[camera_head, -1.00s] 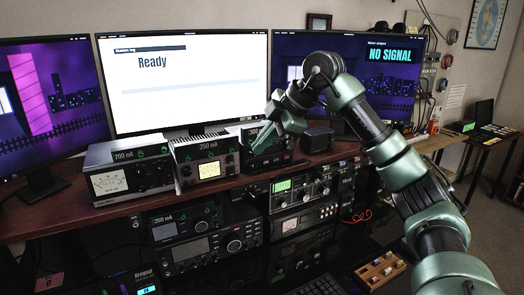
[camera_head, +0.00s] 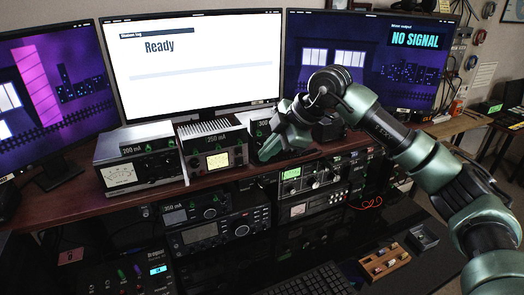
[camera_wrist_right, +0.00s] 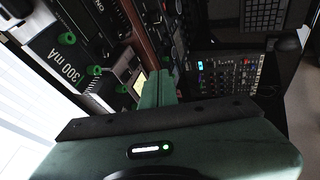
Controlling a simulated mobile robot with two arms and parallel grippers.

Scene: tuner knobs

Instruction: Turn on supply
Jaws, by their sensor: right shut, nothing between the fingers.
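No unit bears a readable "supply" label. Metal instrument boxes line the desk shelf: one marked 200 mA (camera_head: 134,177), one marked 250 mA (camera_head: 211,160) with a lit yellow meter, and one marked 300 mA (camera_head: 259,125), partly hidden behind my right gripper. The 300 mA box (camera_wrist_right: 70,60) also shows in the right wrist view, with green knobs. A unit marked 350 mA (camera_head: 190,213) sits lower down. My right gripper (camera_head: 264,155) is shut and empty, pointing down-left in front of the 300 mA box. Its green fingers (camera_wrist_right: 160,82) show in the wrist view. My left gripper is out of view.
A white monitor (camera_head: 195,62) reads "Ready"; the right monitor (camera_head: 372,58) reads "NO SIGNAL". A dark unit with green and purple knobs and a blue display (camera_head: 158,270) is low left. A keyboard (camera_head: 315,280) and a wooden tray (camera_head: 385,263) lie in front.

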